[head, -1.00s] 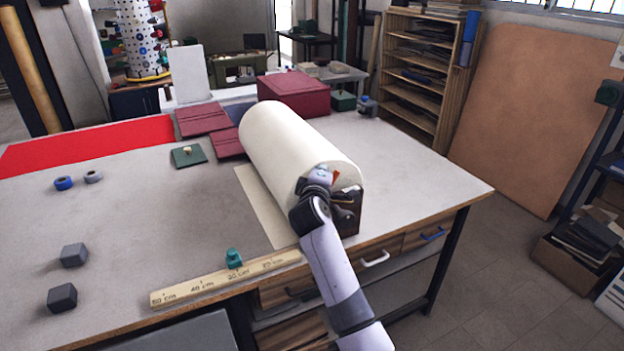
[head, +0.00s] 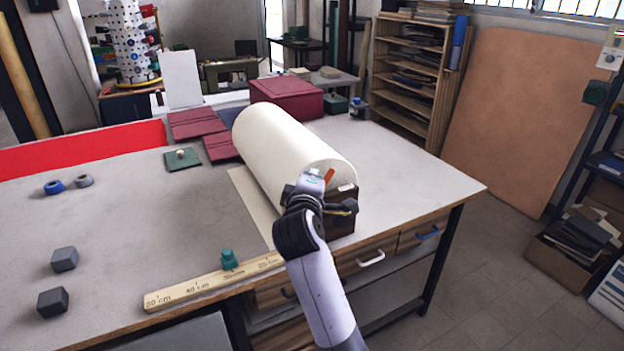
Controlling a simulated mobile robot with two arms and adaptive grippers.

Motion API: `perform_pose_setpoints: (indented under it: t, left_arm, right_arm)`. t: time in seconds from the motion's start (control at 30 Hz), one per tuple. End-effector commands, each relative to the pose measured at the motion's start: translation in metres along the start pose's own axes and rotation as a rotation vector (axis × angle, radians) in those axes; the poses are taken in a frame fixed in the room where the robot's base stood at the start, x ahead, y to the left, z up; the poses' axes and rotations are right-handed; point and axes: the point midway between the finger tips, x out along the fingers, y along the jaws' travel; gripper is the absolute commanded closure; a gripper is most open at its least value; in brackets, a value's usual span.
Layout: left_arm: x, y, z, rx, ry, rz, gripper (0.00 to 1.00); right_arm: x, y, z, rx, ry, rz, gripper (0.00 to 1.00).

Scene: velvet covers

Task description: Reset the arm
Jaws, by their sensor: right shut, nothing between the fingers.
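My right arm reaches in from the bottom of the head view to the near end of a large cream roll (head: 285,145). My right gripper (head: 346,207) is shut and empty, in front of the brown holder (head: 343,226) at the roll's near end. I cannot tell whether it touches the holder. My wrist hides part of the roll's end and of the table (head: 170,225) there. My left gripper is not in view.
A wooden ruler (head: 200,287) with a green knob (head: 228,259) lies along the front edge. Two grey blocks (head: 65,259) sit at left. Dark red covers (head: 196,123), a green piece (head: 183,160) and a dark red box (head: 286,95) lie farther back. The table's middle left is clear.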

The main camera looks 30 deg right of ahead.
Motion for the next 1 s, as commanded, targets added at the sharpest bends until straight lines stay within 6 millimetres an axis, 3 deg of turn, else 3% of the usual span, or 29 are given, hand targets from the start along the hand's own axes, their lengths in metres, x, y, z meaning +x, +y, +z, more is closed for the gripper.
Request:
perform_pose_setpoints:
  t: [0.37, 0.47, 0.57, 0.77, 1.0]
  left_arm:
    - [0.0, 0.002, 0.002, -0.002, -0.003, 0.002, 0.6]
    - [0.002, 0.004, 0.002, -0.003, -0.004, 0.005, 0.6]
    - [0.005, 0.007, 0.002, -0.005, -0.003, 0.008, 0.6]
    - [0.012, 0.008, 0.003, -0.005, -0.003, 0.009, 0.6]
    - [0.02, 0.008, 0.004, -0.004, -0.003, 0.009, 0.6]
  right_arm:
    - [0.001, -0.002, 0.0, -0.001, 0.001, -0.002, 1.0]
    - [0.005, -0.019, -0.002, -0.005, 0.01, -0.027, 1.0]
    - [0.013, -0.065, -0.005, -0.012, 0.035, -0.09, 1.0]
    - [0.021, -0.213, 0.0, 0.005, 0.09, -0.304, 1.0]
    - [-0.01, -0.391, 0.043, 0.078, 0.086, -0.576, 1.0]
